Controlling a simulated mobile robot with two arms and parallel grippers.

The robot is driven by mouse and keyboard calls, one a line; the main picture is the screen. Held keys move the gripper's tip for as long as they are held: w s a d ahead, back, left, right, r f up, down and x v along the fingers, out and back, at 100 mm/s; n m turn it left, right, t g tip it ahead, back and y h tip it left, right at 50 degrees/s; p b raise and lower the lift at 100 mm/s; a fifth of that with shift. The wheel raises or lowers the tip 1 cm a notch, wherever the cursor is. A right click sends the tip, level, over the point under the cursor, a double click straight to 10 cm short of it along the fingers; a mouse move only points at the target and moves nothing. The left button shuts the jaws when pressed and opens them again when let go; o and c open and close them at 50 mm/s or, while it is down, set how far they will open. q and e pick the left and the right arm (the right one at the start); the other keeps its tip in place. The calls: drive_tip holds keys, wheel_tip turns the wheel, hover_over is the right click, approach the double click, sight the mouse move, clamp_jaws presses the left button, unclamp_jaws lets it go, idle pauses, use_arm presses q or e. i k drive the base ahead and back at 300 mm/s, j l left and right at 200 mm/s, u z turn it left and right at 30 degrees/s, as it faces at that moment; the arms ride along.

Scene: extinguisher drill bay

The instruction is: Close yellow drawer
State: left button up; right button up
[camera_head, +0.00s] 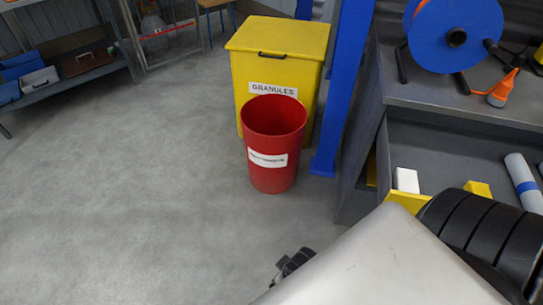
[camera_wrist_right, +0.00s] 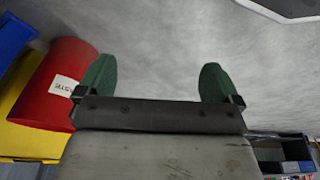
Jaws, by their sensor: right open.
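A yellow drawer edge (camera_head: 408,201) shows at the grey workbench on the right of the head view. It appears to be pulled out, but my right arm covers most of it, so I cannot tell how far. Another yellow piece (camera_head: 478,188) shows behind the black joint of my arm. A white block (camera_head: 406,180) shows just above the yellow edge. My right gripper (camera_wrist_right: 158,66) has two green fingers spread wide with nothing between them, with grey floor behind. The drawer cannot be made out in the wrist view. My left gripper is out of view.
A red bin (camera_head: 273,150) stands before a yellow granules box (camera_head: 278,45), beside a blue post (camera_head: 343,90). A blue reel (camera_head: 453,35) sits on the bench top (camera_head: 430,92). A grey roll (camera_head: 522,180) lies at the right. The floor at left is clear.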

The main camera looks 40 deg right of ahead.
sight(446, 152)
drive_tip(key=i+l+z, duration=0.1)
drive_tip(key=z, duration=3.15)
